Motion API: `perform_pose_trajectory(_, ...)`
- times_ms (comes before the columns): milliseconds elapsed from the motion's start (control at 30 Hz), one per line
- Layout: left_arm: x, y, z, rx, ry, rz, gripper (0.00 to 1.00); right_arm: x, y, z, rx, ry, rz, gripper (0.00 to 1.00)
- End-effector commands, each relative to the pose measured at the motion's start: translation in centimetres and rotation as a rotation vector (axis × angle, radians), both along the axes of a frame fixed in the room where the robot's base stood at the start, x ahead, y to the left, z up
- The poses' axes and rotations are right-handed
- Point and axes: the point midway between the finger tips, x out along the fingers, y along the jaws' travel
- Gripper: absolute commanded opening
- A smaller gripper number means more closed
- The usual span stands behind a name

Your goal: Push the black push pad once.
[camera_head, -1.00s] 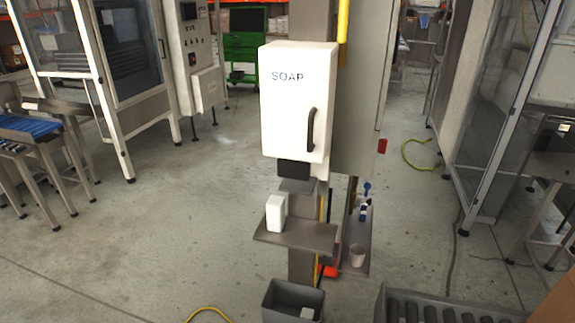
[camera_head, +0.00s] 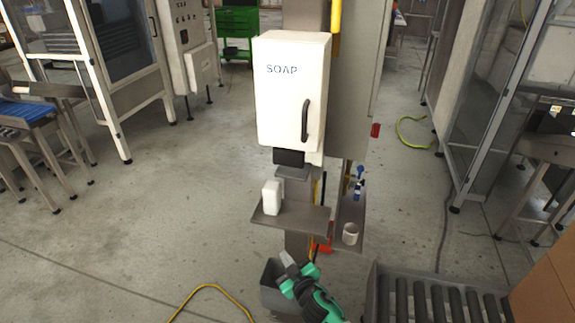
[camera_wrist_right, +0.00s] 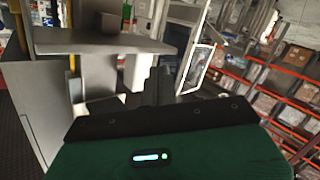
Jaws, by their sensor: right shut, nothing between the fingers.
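The black push pad (camera_head: 289,157) is at the bottom of the white soap dispenser (camera_head: 290,95), which is marked SOAP and has a dark handle on its front. My right gripper (camera_head: 290,262) is shut and empty. In the head view it appears below the pad and below the small grey shelf (camera_head: 300,220), apart from the pad. My left gripper is not in view.
A white block (camera_head: 271,197) stands on the shelf. A white cup (camera_head: 350,233) is on a side shelf. A grey bin (camera_head: 272,280) is low behind my right gripper. A roller conveyor (camera_head: 435,295) and a cardboard box (camera_head: 545,285) are at lower right. The left floor is open.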

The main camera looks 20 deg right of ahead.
Motion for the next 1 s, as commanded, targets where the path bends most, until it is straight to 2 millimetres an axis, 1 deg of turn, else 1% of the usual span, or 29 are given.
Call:
perform_pose_trajectory(33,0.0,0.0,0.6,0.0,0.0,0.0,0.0,0.6,0.3,3.0,-0.001,-0.049,0.005,0.0)
perform_pose_trajectory(67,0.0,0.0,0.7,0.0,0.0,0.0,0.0,0.8,0.4,4.5,-0.003,-0.074,0.008,0.0)
perform_pose_trajectory(100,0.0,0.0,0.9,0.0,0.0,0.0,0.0,1.1,0.6,6.5,-0.004,-0.108,0.012,0.0)
perform_pose_trajectory(167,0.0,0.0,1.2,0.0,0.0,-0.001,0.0,1.4,0.8,9.4,-0.006,-0.159,0.018,0.0)
perform_pose_trajectory(200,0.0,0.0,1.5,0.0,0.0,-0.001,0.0,1.5,1.0,11.4,-0.006,-0.193,0.021,0.0)
perform_pose_trajectory(267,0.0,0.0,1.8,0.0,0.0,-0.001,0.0,1.6,1.2,14.3,-0.007,-0.244,0.026,0.0)
perform_pose_trajectory(300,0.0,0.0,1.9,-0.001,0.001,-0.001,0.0,1.6,1.4,16.2,-0.01,-0.276,0.029,0.0)
perform_pose_trajectory(400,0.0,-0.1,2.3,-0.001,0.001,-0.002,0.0,1.4,1.7,20.2,-0.012,-0.348,0.036,0.0)
perform_pose_trajectory(500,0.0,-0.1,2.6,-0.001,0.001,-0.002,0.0,1.1,1.9,23.3,-0.013,-0.404,0.041,0.0)
perform_pose_trajectory(600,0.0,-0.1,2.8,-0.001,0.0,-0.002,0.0,0.8,2.0,25.3,-0.014,-0.441,0.044,0.0)
perform_pose_trajectory(700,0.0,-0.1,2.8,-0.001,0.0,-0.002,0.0,0.6,2.1,26.4,-0.014,-0.461,0.047,0.0)
perform_pose_trajectory(800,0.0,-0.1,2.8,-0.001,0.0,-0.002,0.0,0.5,2.1,26.7,-0.015,-0.467,0.047,0.0)
perform_pose_trajectory(1000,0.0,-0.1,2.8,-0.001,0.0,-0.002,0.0,0.5,2.1,26.6,-0.015,-0.468,0.046,0.0)
